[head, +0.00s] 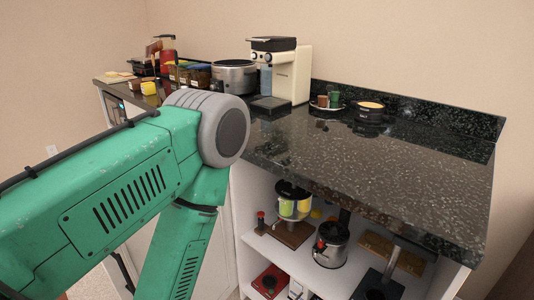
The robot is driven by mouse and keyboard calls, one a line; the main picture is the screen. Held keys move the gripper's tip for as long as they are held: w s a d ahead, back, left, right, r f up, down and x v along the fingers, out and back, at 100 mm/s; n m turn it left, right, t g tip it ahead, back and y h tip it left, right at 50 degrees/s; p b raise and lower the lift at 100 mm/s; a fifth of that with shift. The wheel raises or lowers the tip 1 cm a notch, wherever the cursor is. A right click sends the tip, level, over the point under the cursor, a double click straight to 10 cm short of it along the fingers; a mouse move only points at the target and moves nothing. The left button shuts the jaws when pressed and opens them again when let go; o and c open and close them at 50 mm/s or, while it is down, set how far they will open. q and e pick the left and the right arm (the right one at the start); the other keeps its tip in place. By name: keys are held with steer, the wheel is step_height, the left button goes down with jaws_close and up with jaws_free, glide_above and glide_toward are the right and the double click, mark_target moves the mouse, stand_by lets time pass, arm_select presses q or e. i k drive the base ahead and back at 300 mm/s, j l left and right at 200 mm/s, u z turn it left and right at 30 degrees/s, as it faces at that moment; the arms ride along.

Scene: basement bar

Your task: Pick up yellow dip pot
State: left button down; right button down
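A small yellow pot (149,88) stands on the far left part of the dark stone counter (370,160), close to a small orange-brown pot (134,86). It looks upright, but it is too small to make out its details. My green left arm comes in from the left and fills the lower left of the head view. Its grey rounded joint covers part of the counter just right of the yellow pot. Neither my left gripper nor my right gripper shows in this view.
A coffee machine (291,73), a steel pot (234,77) and a black bowl with pale yellow contents (369,112) stand along the back. A red blender-like item (167,58) is at far left. Shelves below hold a kettle (330,246).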

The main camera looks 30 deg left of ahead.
mark_target(149, 88)
steer(key=u, duration=1.55)
